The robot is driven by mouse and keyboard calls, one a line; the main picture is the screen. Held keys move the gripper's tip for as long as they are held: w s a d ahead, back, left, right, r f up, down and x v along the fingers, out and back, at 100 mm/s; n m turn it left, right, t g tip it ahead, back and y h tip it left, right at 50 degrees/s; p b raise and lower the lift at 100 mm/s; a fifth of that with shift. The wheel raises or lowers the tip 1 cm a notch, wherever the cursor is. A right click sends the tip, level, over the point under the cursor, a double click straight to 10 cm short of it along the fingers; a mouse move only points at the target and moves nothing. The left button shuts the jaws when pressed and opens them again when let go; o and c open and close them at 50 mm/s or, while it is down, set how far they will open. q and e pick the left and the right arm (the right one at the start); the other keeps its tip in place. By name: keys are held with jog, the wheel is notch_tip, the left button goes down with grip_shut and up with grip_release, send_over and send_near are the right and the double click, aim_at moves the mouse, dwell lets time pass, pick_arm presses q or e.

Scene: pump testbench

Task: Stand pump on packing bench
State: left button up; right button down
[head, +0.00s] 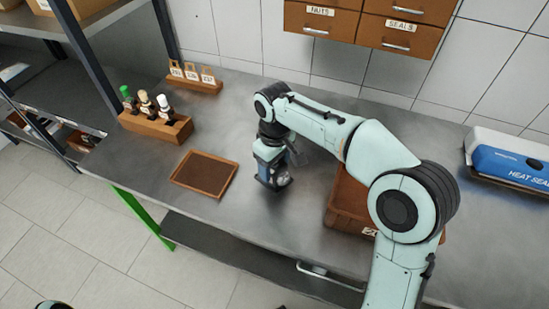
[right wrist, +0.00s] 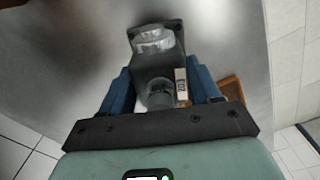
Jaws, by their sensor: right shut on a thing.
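My right gripper (head: 270,165) points down over the middle of the packing bench (head: 300,228). In the right wrist view its blue fingers (right wrist: 160,88) are shut on the pump (right wrist: 157,62). The pump has a dark grey body, a pale shiny end with a square flange, and a small white label on its side. In the head view the pump (head: 280,183) shows partly below the gripper, at or just above the bench top; I cannot tell if it touches. My left gripper is not in view.
A shallow brown tray (head: 205,174) lies just left of the pump. A wooden rack with small bottles (head: 155,124) and tag holders (head: 193,80) stand farther back left. A brown crate (head: 345,203) is to the right, partly behind my arm. A blue heat sealer (head: 508,163) stands far right.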

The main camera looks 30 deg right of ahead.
aim_at(274, 173)
jog(key=shift+f, duration=1.65)
jog(key=shift+f+b, duration=0.1)
jog(key=shift+b, duration=0.2)
jog(key=shift+c, duration=1.2)
grip_release()
jog(key=shift+f, duration=0.1)
notch_tip(274, 173, up, 12)
jog(key=p, duration=0.2)
jog(key=shift+p, duration=0.35)
